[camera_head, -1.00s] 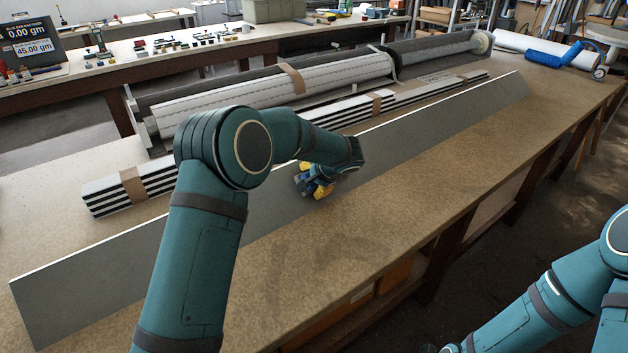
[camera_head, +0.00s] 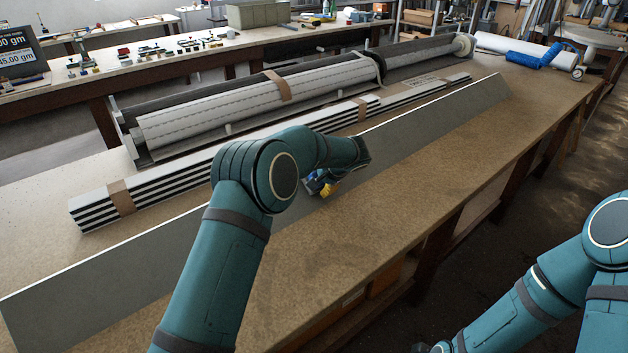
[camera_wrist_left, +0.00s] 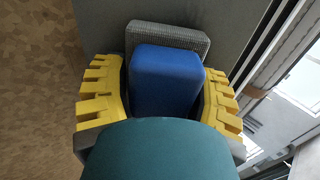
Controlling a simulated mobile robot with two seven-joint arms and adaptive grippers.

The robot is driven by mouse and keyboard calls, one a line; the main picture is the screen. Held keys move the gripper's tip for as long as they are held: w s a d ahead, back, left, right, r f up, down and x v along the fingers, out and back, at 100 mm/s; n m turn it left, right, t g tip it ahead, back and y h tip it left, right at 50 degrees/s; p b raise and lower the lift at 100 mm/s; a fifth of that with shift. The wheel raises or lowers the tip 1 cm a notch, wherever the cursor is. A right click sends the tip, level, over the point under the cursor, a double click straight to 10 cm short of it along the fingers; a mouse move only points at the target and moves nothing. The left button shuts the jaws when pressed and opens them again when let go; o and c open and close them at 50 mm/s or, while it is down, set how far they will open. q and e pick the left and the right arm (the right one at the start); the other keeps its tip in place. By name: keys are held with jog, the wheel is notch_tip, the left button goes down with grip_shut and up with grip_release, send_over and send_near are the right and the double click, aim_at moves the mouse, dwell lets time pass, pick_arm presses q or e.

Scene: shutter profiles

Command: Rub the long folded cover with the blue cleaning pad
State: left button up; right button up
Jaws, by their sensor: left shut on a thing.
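The long folded cover (camera_head: 430,120) is a long, thin grey panel with a pale top edge, standing tilted along the bench. My left gripper (camera_head: 325,184), with yellow fingers, is at the front face of the cover near its middle. In the left wrist view the left gripper (camera_wrist_left: 163,98) is shut on the blue cleaning pad (camera_wrist_left: 166,78), a blue block with a grey textured layer (camera_wrist_left: 170,38) at its far end. That layer is at the cover's grey face (camera_wrist_left: 226,30); I cannot tell whether it touches.
Behind the cover lie striped profiles (camera_head: 160,187) with brown bands and a long roller shutter (camera_head: 250,105). A blue tool (camera_head: 535,58) lies at the bench's far right. The bench top (camera_head: 400,190) in front of the cover is clear.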

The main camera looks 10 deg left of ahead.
pick_arm(q)
jog(key=shift+w+d+f+p, duration=0.1)
jog(key=shift+w+d+p, duration=0.45)
jog(key=shift+w, duration=0.4)
jog(key=shift+w+d+f+p, duration=0.1)
jog(key=shift+w+d+p, duration=0.2)
jog(key=shift+w+d, duration=0.55)
jog(key=shift+w+d+r+p, duration=0.1)
jog(key=shift+w+d+p, duration=0.4)
jog(key=shift+w, duration=0.25)
jog(key=shift+w+d+p, duration=0.35)
jog(key=shift+w+d, duration=0.2)
jog(key=shift+w, duration=0.15)
jog(key=shift+a, duration=0.1)
jog(key=shift+s+a+b, duration=0.45)
jog(key=shift+s+a, duration=0.05)
jog(key=shift+s, duration=0.2)
jog(key=shift+s+a+b, duration=0.5)
jog(key=shift+s+a, duration=0.1)
jog(key=shift+s, duration=0.2)
jog(key=shift+s+a+b, duration=0.7)
jog(key=shift+s+a, duration=0.05)
jog(key=shift+s, duration=0.2)
jog(key=shift+s+a+b, duration=0.7)
jog(key=shift+s+b, duration=0.05)
jog(key=shift+s, duration=0.25)
jog(key=shift+s+a+b, duration=0.7)
jog(key=shift+s+a, duration=0.05)
jog(key=shift+s, duration=0.2)
